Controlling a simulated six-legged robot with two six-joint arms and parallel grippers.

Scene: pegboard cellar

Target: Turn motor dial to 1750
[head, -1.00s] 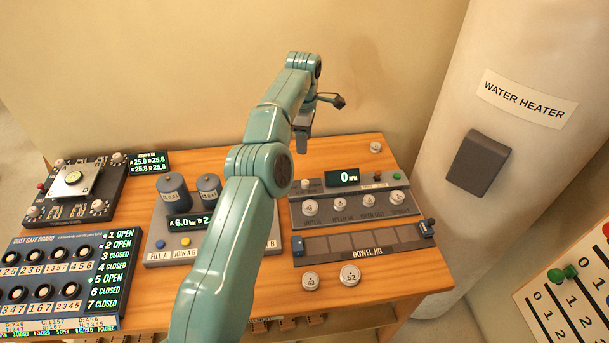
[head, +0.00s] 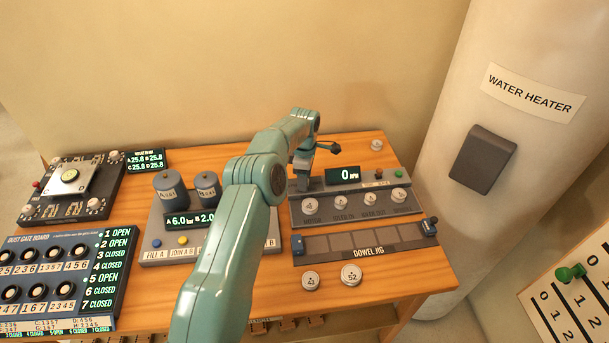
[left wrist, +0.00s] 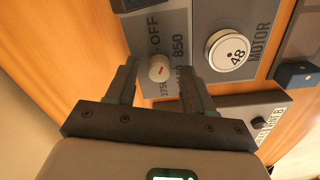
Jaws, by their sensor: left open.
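The motor dial (left wrist: 158,69) is a small pale round knob with a red mark, on a grey panel. Labels OFF, 850 and a partly hidden 175… surround it. In the left wrist view it sits between the tips of my left gripper (left wrist: 157,72), whose fingers are open either side of it; I cannot tell if they touch it. In the head view my left gripper (head: 302,180) is low over the panel's left end and hides the dial. The motor panel's display (head: 343,175) reads 0 RPM. My right gripper is not in view.
A white round knob marked 48 (left wrist: 228,50), labelled MOTOR, is close beside the dial. Several similar knobs line the panel. The dowel jig (head: 365,240) lies in front. Canisters (head: 170,192) stand left of my arm; the water heater (head: 500,150) stands right.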

